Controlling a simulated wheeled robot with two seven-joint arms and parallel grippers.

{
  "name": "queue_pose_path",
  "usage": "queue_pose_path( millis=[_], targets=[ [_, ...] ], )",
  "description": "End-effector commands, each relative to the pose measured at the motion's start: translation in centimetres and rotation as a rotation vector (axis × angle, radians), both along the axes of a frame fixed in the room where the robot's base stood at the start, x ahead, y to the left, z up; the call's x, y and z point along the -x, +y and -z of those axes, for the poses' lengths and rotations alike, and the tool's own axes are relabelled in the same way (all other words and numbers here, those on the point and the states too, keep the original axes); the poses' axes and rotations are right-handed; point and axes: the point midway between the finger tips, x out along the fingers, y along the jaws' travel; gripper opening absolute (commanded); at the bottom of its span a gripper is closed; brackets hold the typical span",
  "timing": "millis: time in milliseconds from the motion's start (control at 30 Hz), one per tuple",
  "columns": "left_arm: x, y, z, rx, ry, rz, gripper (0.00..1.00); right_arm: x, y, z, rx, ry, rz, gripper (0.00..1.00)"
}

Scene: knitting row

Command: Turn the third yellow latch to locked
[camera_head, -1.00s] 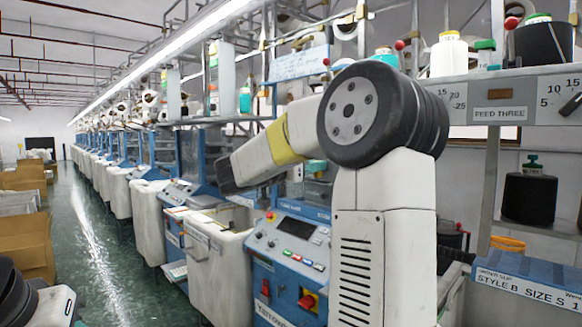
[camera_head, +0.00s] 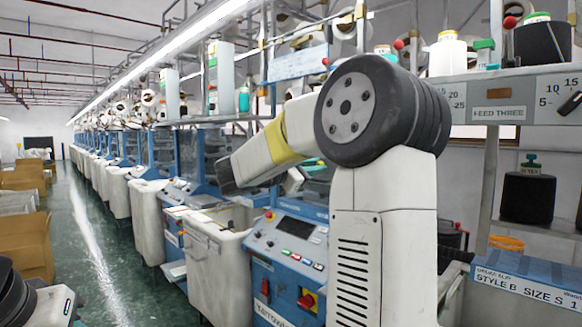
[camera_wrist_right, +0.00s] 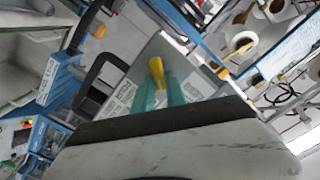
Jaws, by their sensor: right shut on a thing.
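A yellow latch (camera_wrist_right: 156,70) stands in front of a grey panel (camera_wrist_right: 185,72) with white labels in the right wrist view. My right gripper (camera_wrist_right: 158,86) has teal fingers on both sides of the latch and is shut on it. I cannot tell from the picture which latch in the row it is, or whether it stands at locked. In the head view my right gripper (camera_head: 314,164) is small and partly hidden behind my own forearm, and the latch is not clear there. My left gripper is out of view.
A blue machine with a control panel (camera_head: 290,240) and a white bin (camera_head: 215,255) stand below my right arm. A shelf with cones and bottles is above. The green aisle floor (camera_head: 95,240) is open at left. A black handle (camera_wrist_right: 97,78) is close to the fingers.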

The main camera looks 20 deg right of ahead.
Motion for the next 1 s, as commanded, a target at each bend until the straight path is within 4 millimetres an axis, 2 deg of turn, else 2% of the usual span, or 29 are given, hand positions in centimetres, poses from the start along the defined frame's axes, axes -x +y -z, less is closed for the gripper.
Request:
queue_pose_path(
  millis=[600,1000],
  targets=[
    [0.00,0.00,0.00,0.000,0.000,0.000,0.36,0.37,-0.12,0.55,-0.222,-0.535,0.000,0.00],
    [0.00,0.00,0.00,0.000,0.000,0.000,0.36,0.44,-0.19,0.87,-0.326,-0.785,0.001,0.00]
  ],
)
